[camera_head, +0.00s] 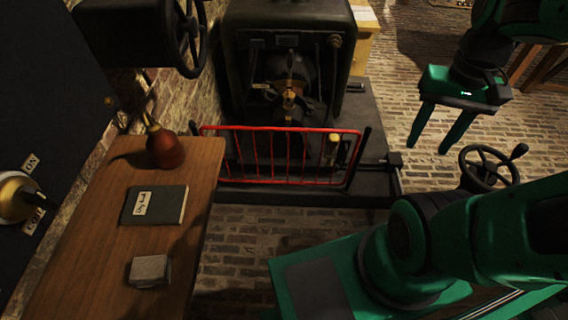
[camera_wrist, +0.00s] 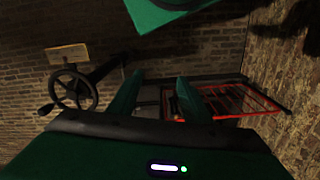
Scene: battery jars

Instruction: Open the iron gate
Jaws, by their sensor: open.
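The iron gate (camera_head: 290,156) is a low red barred gate in front of a dark machine, in the middle of the head view. It spans from the wooden table's far corner to a dark post at its right and looks closed. A pale yellow knob (camera_head: 334,137) shows near its right end. In the wrist view the red gate (camera_wrist: 238,103) lies at the right, beyond the fingers. My gripper (camera_head: 439,138) is open and empty, fingers pointing down, to the right of the gate and apart from it. Its fingers also show in the wrist view (camera_wrist: 157,98).
A dark machine (camera_head: 288,50) stands behind the gate. A handwheel (camera_head: 488,168) stands right of the gate, below my gripper. The wooden table (camera_head: 95,240) at left holds a book (camera_head: 155,205), a red-brown flask (camera_head: 165,148) and a small grey box (camera_head: 149,270). Brick floor is open at upper right.

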